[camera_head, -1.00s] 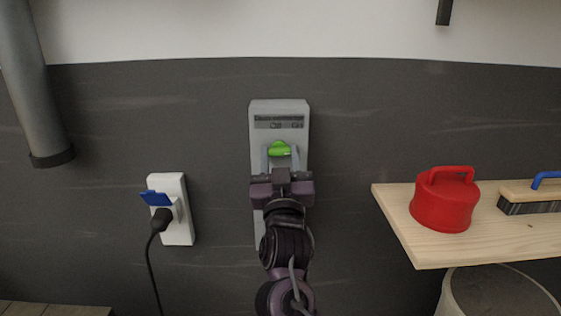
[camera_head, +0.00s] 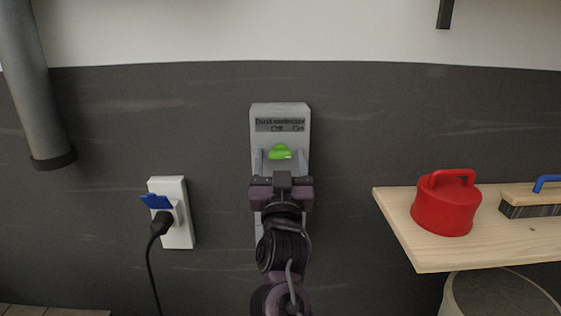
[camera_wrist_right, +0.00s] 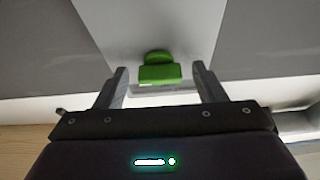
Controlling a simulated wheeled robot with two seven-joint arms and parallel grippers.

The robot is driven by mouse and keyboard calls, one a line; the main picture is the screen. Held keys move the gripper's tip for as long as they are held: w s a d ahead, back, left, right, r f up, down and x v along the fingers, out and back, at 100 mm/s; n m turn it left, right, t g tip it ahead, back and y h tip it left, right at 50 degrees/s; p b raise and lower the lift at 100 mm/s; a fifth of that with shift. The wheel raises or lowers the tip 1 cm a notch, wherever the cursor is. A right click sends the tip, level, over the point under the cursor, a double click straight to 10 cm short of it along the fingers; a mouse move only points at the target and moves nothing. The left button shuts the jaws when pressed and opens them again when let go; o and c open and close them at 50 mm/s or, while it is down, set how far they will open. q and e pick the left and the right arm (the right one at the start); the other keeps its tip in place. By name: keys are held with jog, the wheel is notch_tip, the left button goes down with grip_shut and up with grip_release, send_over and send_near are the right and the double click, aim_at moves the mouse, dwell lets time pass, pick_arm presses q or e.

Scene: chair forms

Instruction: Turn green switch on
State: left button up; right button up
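The green switch (camera_head: 280,152) is a rounded knob on the upper part of a grey panel (camera_head: 280,110) on the dark wall. The panel's label shows "Off" at left and "On" at right. My right gripper (camera_head: 280,160) is in front of the panel with its fingers open on either side of the switch. In the right wrist view the green switch (camera_wrist_right: 160,70) shows between the two fingertips (camera_wrist_right: 160,80), with a gap to each finger. My left gripper is not in view.
A white socket (camera_head: 172,200) with a blue flap and black plug is on the wall at left. A wooden shelf (camera_head: 400,215) at right bears a red lidded can (camera_head: 446,205) and a brush (camera_head: 530,200). A grey pipe (camera_head: 35,90) hangs at far left.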

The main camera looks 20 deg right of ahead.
jog(key=shift+s+a+f, duration=0.1)
jog(key=shift+s+f, duration=0.15)
jog(key=shift+s, duration=0.05)
jog(key=b+v, duration=0.2)
jog(key=v, duration=0.5)
jog(key=shift+b, duration=0.3)
jog(key=shift+r, duration=0.1)
